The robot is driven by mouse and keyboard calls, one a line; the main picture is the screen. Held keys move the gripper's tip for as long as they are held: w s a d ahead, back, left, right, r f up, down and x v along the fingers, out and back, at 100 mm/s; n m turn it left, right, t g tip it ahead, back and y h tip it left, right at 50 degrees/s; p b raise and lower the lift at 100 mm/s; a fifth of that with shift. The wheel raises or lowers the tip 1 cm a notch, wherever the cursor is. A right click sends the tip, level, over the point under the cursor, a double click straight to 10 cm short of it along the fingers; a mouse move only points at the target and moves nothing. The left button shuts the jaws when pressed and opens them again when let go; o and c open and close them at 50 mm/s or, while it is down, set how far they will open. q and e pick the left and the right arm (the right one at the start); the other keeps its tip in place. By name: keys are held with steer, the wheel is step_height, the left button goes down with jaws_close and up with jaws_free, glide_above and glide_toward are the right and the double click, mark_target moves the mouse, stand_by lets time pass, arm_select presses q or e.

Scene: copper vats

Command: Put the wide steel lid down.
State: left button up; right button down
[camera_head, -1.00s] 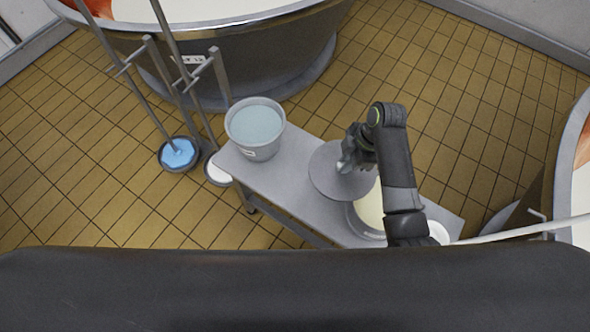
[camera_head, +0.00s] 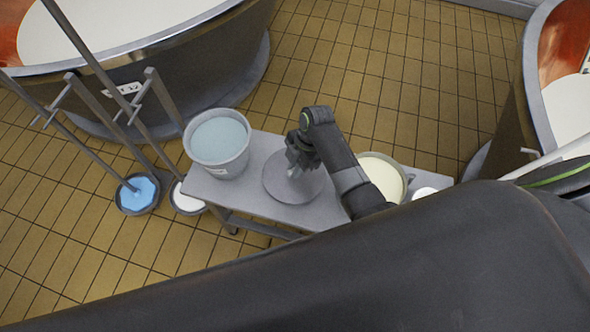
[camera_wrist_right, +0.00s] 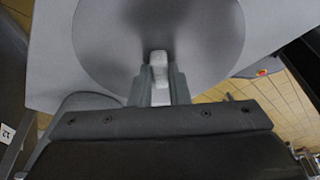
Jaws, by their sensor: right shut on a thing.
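The wide steel lid (camera_head: 310,186) is a flat grey disc over the middle of the metal bench (camera_head: 247,199), between a bucket and a pot. My right gripper (camera_head: 296,165) is above the lid and shut on its handle. In the right wrist view the gripper (camera_wrist_right: 160,80) holds the upright handle between its fingers, and the lid (camera_wrist_right: 110,40) spreads out beyond it. The lid looks level and close to the bench top; I cannot tell whether it touches. My left gripper is not in view.
A bucket of pale blue liquid (camera_head: 218,142) stands on the bench's left end. An open pot of cream liquid (camera_head: 384,176) is right of the lid, partly behind my arm. Large vats (camera_head: 150,75) stand behind.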

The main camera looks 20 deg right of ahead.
step_height(320, 180, down, 2)
steer(key=shift+f, duration=0.1)
steer(key=c, duration=1.4)
jaws_free()
steer(key=shift+f, duration=0.1)
steer(key=shift+r, duration=0.25)
steer(key=p+v, duration=0.1)
steer(key=v, duration=1.1)
steer(key=shift+f, duration=0.1)
steer(key=shift+f, duration=0.1)
